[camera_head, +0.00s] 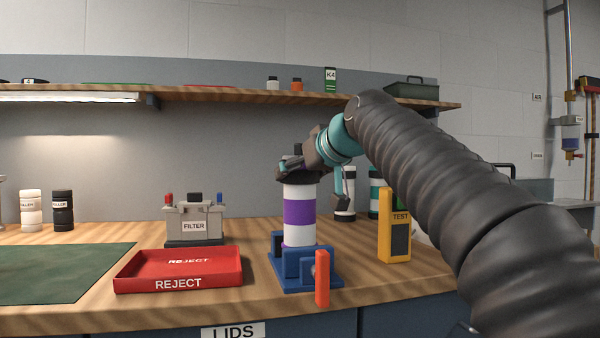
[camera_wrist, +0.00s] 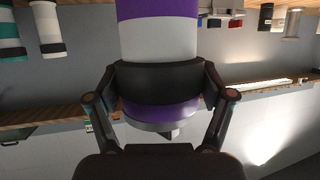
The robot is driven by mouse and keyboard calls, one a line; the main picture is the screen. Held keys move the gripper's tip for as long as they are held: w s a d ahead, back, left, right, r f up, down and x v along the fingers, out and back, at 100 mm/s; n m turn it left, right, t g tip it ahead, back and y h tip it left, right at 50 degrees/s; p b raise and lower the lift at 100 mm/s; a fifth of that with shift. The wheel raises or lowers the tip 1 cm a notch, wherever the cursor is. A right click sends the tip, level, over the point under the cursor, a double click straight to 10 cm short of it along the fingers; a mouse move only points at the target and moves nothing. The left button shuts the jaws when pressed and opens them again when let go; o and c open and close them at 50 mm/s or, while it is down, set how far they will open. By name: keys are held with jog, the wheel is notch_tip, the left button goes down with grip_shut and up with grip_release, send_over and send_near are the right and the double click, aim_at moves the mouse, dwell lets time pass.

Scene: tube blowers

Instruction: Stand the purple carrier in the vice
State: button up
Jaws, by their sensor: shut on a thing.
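The purple carrier (camera_head: 299,212) is upright, white at both ends with a wide purple band in the middle. Its lower end is at the blue vice (camera_head: 292,275), hidden behind the front jaw, so I cannot tell whether it rests on the vice floor. The vice has an orange handle (camera_head: 322,278) at the front. My gripper (camera_head: 299,170) is shut on the carrier's upper end from above and behind. In the wrist view, my gripper's two fingers (camera_wrist: 158,100) press on both sides of the carrier (camera_wrist: 160,40) at its black band.
A yellow tester (camera_head: 396,230) stands close on the right, with other carriers (camera_head: 345,190) behind. A shelf (camera_head: 300,96) runs above.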

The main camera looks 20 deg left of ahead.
jog(key=shift+f+b, duration=0.4)
jog(key=shift+f, duration=0.15)
jog(key=o, duration=1.6)
jog(key=v, duration=1.2)
jog(key=shift+s, duration=0.1)
jog(key=s+d+f+m+g+h+p, duration=0.1)
jog(key=s+d+f+m+h, duration=0.4)
jog(key=d+f, duration=0.8)
jog(key=s+d+f+m+g+h+p, duration=0.1)
jog(key=s+d+f+m+h, duration=0.15)
jog(key=s+d+f, duration=1)
jog(key=s+f, duration=0.1)
jog(key=f, duration=0.5)
jog(key=s+d+f+m+g+h, duration=0.1)
jog(key=s+f, duration=0.1)
jog(key=f, duration=0.4)
jog(key=s+d+f+m+h+p, duration=0.1)
jog(key=f, duration=0.5)
jog(key=shift+s+d+f+g+h, duration=0.1)
jog(key=shift+s+d+g+h, duration=0.1)
jog(key=shift+s+g+h, duration=0.1)
